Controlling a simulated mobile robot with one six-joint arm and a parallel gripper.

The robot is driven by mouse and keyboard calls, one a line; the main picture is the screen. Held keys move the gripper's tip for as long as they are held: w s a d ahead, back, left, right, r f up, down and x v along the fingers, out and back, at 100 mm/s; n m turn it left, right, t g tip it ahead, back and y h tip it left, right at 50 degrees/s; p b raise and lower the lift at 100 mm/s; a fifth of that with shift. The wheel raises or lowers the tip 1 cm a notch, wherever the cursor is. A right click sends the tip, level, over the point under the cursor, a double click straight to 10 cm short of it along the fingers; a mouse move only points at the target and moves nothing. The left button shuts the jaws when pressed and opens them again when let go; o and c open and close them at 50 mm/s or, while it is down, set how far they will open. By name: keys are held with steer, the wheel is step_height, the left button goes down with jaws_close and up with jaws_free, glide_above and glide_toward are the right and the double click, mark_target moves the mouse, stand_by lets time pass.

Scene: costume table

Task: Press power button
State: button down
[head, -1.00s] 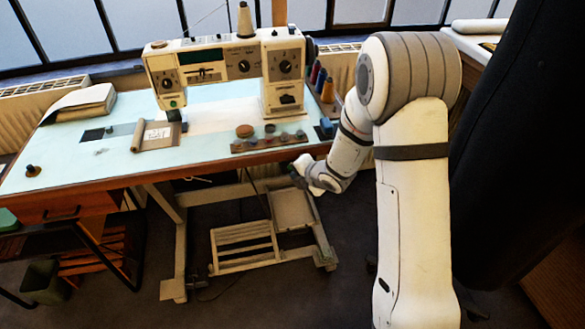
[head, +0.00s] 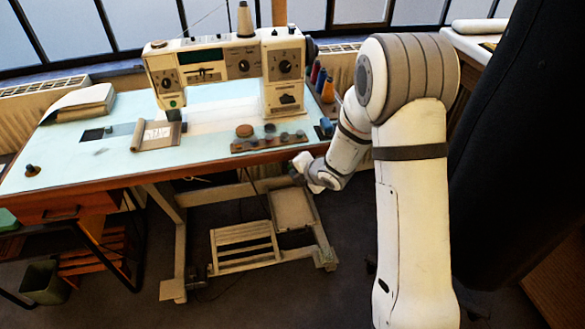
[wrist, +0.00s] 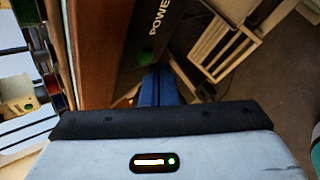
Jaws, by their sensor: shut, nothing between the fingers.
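A round green button (wrist: 146,57) sits on a dark panel (wrist: 140,82) marked with white letters reading "POWE", the rest cut off, in the wrist view. The panel is beside the brown table edge. My gripper (wrist: 158,72) shows as blue fingers, closed together and empty, with their tips close to the button in the picture. I cannot tell whether they touch it. In the head view my gripper (head: 298,172) is just below the table's front edge, at its right part; its fingers are small there and the power button cannot be made out.
A sewing machine (head: 228,68) stands on the light blue table (head: 85,155). A dark strip with several small round items (head: 268,143) lies near the front edge above my gripper. A treadle frame (head: 245,247) stands below. Thread spools (head: 327,90) stand at the right.

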steer(key=shift+w+a, duration=0.15)
steer(key=shift+w, duration=0.25)
stand_by(0.3)
steer(key=shift+s, duration=0.1)
steer(key=shift+s+d+b, duration=0.3)
steer(key=shift+s+b, duration=0.3)
steer(key=shift+s, duration=0.2)
steer(key=shift+s, duration=0.1)
steer(key=s+b, duration=0.1)
steer(key=s, duration=0.1)
steer(key=s+d+b, duration=0.1)
steer(key=s+b, duration=0.1)
steer(key=s, duration=0.1)
steer(key=shift+s+d, duration=0.3)
